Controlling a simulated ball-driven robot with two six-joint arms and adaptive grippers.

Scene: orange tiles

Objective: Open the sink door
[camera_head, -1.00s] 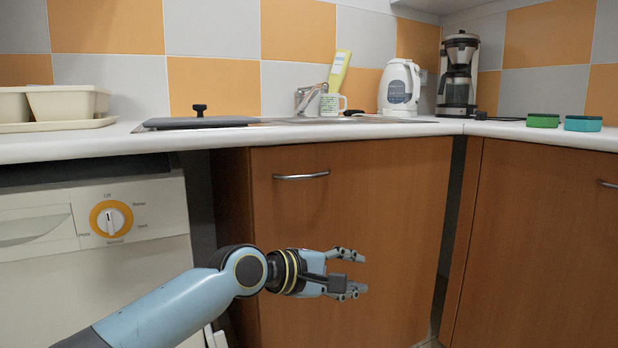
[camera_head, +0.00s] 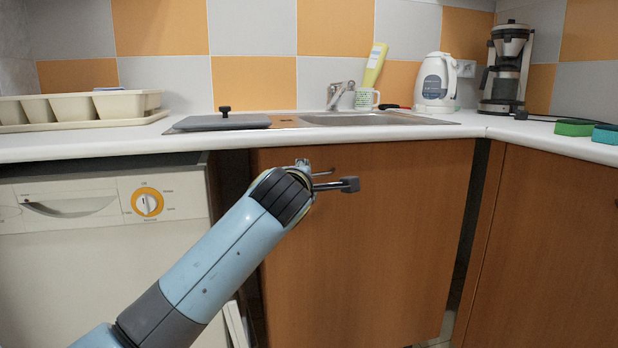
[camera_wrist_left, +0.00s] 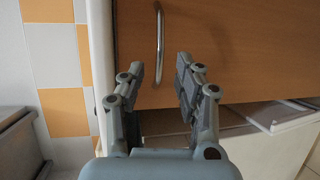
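The sink door (camera_head: 400,240) is a brown wooden cabinet front under the sink. It looks shut. Its metal bar handle (camera_wrist_left: 160,45) stands ahead in the left wrist view, in line with the space between my fingers. My left gripper (camera_wrist_left: 160,66) is open and empty, with one finger to each side of the handle's line. I cannot tell whether the fingertips reach past the bar. In the head view, my left wrist stands in front of the door's upper left part and hides most of the handle and the fingers. My right gripper is in neither view.
A white dishwasher (camera_head: 90,260) stands left of the door. The white countertop (camera_head: 90,149) runs above, with a dish rack (camera_head: 75,108), kettle (camera_head: 436,85) and coffee maker (camera_head: 506,68) on it. Another brown cabinet (camera_head: 550,250) stands at right.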

